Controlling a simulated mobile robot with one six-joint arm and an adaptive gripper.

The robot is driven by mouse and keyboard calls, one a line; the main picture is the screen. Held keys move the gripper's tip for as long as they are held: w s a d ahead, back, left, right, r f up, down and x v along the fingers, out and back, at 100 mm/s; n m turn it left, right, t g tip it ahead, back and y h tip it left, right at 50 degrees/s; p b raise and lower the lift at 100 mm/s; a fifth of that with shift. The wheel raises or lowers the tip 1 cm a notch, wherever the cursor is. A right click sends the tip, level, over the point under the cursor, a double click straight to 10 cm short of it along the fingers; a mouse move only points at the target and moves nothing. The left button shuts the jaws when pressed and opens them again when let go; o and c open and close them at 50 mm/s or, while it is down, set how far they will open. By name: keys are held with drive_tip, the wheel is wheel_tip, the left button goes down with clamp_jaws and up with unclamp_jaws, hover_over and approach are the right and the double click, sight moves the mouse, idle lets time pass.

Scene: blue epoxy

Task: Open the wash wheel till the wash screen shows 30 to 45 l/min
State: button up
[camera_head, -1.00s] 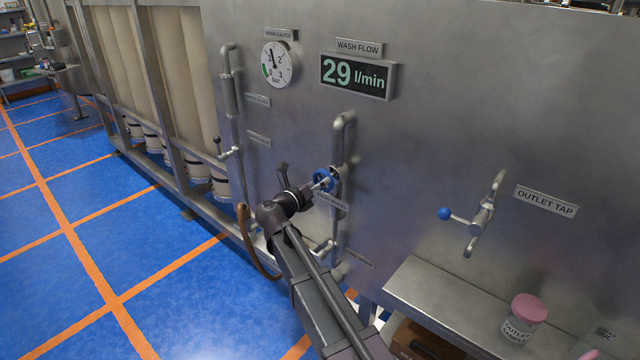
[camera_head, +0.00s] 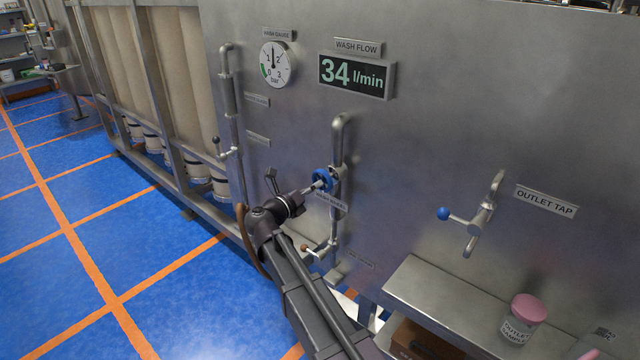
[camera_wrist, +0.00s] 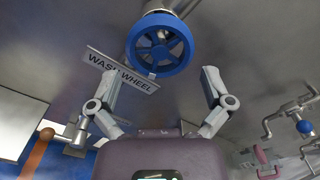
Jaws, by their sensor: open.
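The wash wheel is a small blue handwheel (camera_head: 323,179) on a vertical pipe on the steel panel. In the wrist view the blue wheel (camera_wrist: 160,44) is at the top middle, beside its WASH WHEEL plate (camera_wrist: 122,68). My gripper (camera_head: 313,186) is in front of the wheel. In the wrist view its two fingers (camera_wrist: 208,80) stand apart, below the wheel's rim, with nothing between them. The wash screen (camera_head: 355,77) reads 34 l/min under the WASH FLOW plate (camera_head: 358,47).
A round gauge (camera_head: 275,64) in bar is left of the screen. The outlet tap (camera_head: 481,215) with a blue knob is to the right. A pink-lidded jar (camera_head: 522,318) stands on a steel shelf (camera_head: 430,290). Another pipe (camera_head: 228,110) runs left of the wheel.

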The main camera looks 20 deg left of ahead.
drive_tip(key=shift+v, duration=1.35)
drive_tip(key=shift+s, duration=0.1)
drive_tip(key=v, duration=1.1)
drive_tip(key=shift+s, duration=0.4)
drive_tip(key=shift+s+a, duration=0.1)
drive_tip(key=shift+a, duration=0.05)
